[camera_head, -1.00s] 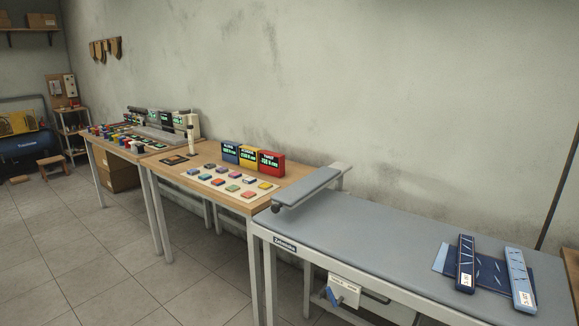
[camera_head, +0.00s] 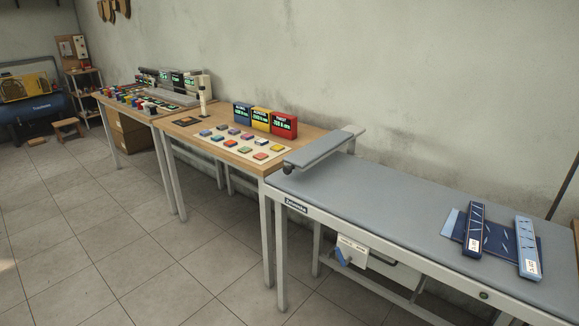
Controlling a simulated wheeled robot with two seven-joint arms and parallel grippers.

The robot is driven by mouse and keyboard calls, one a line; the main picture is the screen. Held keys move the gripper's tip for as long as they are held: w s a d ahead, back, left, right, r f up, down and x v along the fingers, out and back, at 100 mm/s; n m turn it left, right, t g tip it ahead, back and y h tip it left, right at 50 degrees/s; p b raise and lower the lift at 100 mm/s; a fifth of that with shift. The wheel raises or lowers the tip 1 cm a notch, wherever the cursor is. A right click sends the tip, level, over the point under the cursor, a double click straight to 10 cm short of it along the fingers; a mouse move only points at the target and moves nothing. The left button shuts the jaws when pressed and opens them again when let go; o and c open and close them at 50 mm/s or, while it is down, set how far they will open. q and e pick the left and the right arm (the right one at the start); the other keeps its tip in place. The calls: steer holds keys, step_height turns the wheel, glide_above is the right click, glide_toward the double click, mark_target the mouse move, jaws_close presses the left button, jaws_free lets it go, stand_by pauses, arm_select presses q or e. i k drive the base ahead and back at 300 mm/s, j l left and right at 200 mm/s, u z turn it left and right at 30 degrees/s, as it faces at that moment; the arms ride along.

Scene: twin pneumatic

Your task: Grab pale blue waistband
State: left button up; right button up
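The pale blue waistband (camera_head: 527,247) is a long flat strip with a white label at its near end. It lies at the right end of the grey padded table (camera_head: 390,215), on the right side of a dark blue cloth piece (camera_head: 497,240). A dark navy strip (camera_head: 473,230), also with a white label, lies to its left on the same cloth. Neither of my grippers shows in the head view.
A small sleeve-board arm (camera_head: 320,150) rises over the grey table's left end. A wooden table (camera_head: 250,160) beyond holds colored blocks and red, yellow and blue display boxes (camera_head: 263,120). The tiled floor (camera_head: 150,240) in front is clear.

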mark_target(530, 263)
steer(key=z, duration=1.4)
